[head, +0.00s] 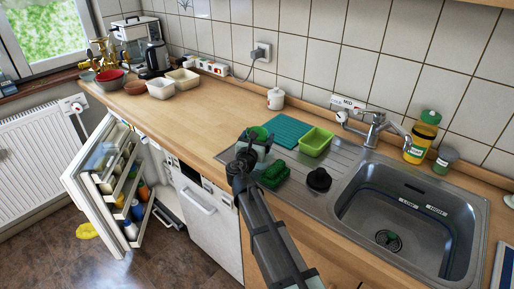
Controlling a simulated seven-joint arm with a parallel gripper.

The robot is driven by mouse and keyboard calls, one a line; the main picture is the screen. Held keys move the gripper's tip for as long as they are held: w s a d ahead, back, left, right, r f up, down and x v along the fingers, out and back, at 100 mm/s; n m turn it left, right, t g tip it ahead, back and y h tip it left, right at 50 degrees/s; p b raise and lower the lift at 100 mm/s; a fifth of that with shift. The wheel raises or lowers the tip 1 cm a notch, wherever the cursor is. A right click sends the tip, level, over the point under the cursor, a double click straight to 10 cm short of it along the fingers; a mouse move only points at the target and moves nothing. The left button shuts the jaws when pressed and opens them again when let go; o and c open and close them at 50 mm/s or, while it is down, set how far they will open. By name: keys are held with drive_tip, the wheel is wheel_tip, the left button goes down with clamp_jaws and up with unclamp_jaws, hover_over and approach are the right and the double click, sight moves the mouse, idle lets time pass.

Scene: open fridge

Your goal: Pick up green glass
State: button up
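A round green item (260,131), which may be the green glass, shows just behind my gripper (257,141) on the counter side of the sink's drainboard. My gripper overlaps its lower part in the head view, so I cannot tell whether they touch. The fingers are small and dark here, and I cannot tell whether they are open or shut. A bright green square container (316,142) stands to the right on the drainboard. A dark green item (274,175) lies nearer, just right of my arm.
A teal mat (287,130) lies behind the gripper. A black object (319,180) sits beside the sink basin (405,225). A faucet (376,128) and bottles stand at the back right. The fridge door (95,195) is open at left. The wooden counter (215,115) is clear in the middle.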

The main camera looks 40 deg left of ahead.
drive_tip(key=c, duration=0.9)
drive_tip(key=shift+r, duration=0.1)
wheel_tip(320, 180, up, 10)
drive_tip(key=shift+f, duration=0.1)
idle(0.4)
